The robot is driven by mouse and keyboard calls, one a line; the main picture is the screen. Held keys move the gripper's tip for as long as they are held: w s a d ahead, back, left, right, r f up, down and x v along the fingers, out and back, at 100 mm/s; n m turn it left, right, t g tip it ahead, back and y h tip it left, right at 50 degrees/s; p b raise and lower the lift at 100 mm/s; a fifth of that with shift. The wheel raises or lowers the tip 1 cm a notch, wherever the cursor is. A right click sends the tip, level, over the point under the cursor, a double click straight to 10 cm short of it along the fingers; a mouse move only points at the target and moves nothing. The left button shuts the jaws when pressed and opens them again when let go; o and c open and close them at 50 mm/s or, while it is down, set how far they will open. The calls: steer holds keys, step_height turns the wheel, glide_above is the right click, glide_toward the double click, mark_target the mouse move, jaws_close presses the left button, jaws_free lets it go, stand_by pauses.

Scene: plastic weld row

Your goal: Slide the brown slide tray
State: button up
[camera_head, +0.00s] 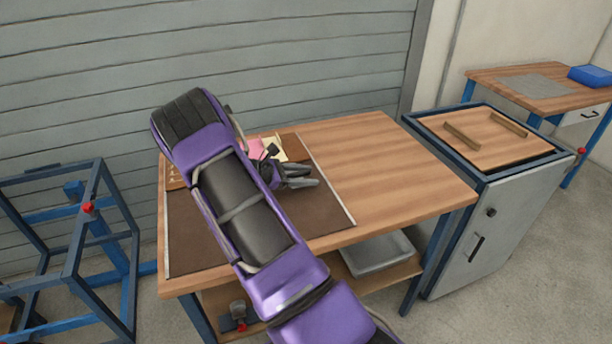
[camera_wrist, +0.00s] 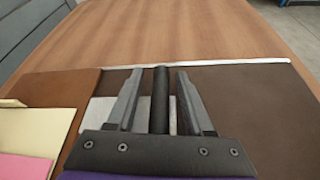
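The brown slide tray (camera_head: 293,146) lies at the back of the workbench, partly hidden behind my arm. Its brown surface also shows at the left of the wrist view (camera_wrist: 62,88), bearing a yellow sheet (camera_wrist: 25,135) and a pink one (camera_wrist: 22,167). My gripper (camera_head: 316,177) is low over the bench, just in front of the tray; in the wrist view its fingers (camera_wrist: 160,78) are apart. A dark upright bar (camera_wrist: 160,100) stands between them, with gaps visible at both sides. A pale grey plate (camera_wrist: 98,122) shows beside the tray edge. Whether the bar joins the tray is hidden.
A dark brown panel (camera_head: 195,240) lies in front of the tray, edged by pale strips (camera_head: 331,190). The bench's right part (camera_head: 400,170) is bare. A grey cabinet (camera_head: 478,240) stands to the right and a blue frame (camera_head: 88,208) to the left.

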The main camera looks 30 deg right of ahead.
steer(key=v, duration=1.7)
steer(key=shift+a+r+p, duration=0.1)
steer(key=shift+a+p, duration=0.15)
steer(key=shift+p, duration=0.15)
